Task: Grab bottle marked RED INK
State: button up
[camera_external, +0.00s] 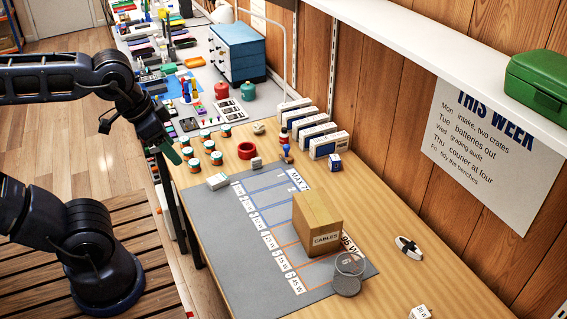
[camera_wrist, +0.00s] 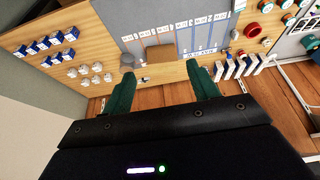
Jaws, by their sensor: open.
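No label reading RED INK is legible in either view. A small bottle with a reddish part (camera_external: 284,134) stands by the row of white boxes, behind a small blue object (camera_external: 287,150); it may be the ink bottle, but I cannot tell. My gripper (camera_external: 167,150) hangs at the table's left edge, beside several teal-and-orange round containers (camera_external: 196,165). Its green fingers also show in the wrist view (camera_wrist: 161,74), spread apart with nothing between them.
A cardboard box marked CABLES (camera_external: 318,226) and a clear jar (camera_external: 348,273) stand on the grey mat (camera_external: 225,240). A red ring (camera_external: 246,150) and white boxes (camera_external: 328,145) lie toward the back. A shelf (camera_external: 450,50) overhangs the right side.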

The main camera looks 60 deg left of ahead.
jog(key=w+a+r+g, duration=0.1)
jog(key=w+a+r, duration=0.15)
jog(key=w, duration=0.65)
jog(key=w+a+r, duration=0.2)
jog(key=w+a, duration=0.2)
jog(key=w, duration=0.5)
jog(key=n+g, duration=0.3)
jog(key=g, duration=0.1)
send_over(284, 135)
jog(key=a, duration=0.1)
jog(key=f, duration=2.2)
jog(key=w+f, duration=0.1)
jog(key=f, duration=1)
jog(key=shift+f, duration=0.3)
jog(key=shift+a+f, duration=0.2)
jog(key=shift+f, duration=0.3)
notch_tip(284, 135, down, 10)
jog(key=shift+s+f, duration=0.1)
jog(key=c, duration=1.1)
